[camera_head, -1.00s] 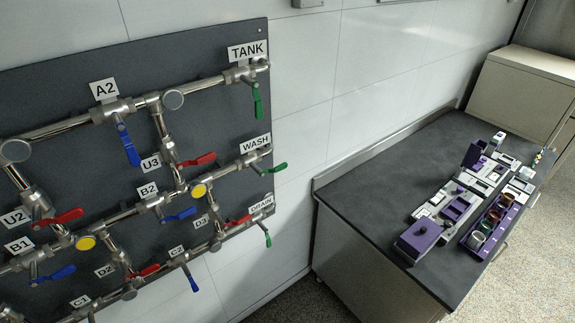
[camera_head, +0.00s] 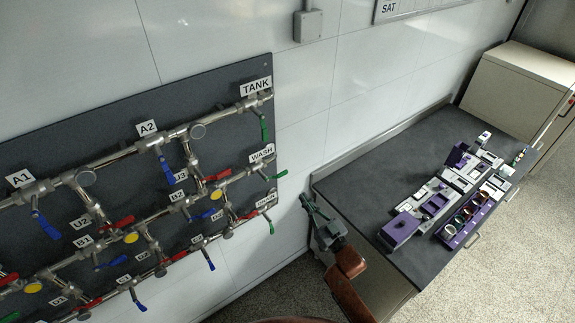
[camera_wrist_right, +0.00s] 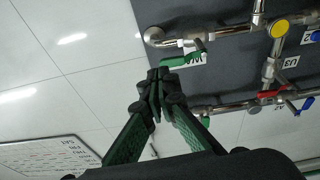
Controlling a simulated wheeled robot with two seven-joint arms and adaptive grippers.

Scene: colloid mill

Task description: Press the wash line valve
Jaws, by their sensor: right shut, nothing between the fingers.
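The wash line valve has a green lever (camera_head: 278,175) beside the WASH label (camera_head: 262,153) at the right end of the panel's middle pipe. My right gripper (camera_head: 306,202) is right of and below this lever in the head view, with a visible gap. In the right wrist view, which is upside down, the green wash lever (camera_wrist_right: 182,60) lies just beyond the shut, empty fingertips (camera_wrist_right: 156,76). Its label is partly hidden there, and I cannot tell the depth between them. My left gripper is not in view.
The TANK green lever (camera_head: 265,128) is above and the DRAIN green lever (camera_head: 271,227) below. Blue and red levers fill the panel (camera_head: 100,125) leftward. A dark-topped counter (camera_head: 370,185) with purple-and-white items stands right. The wall between panel and counter is clear.

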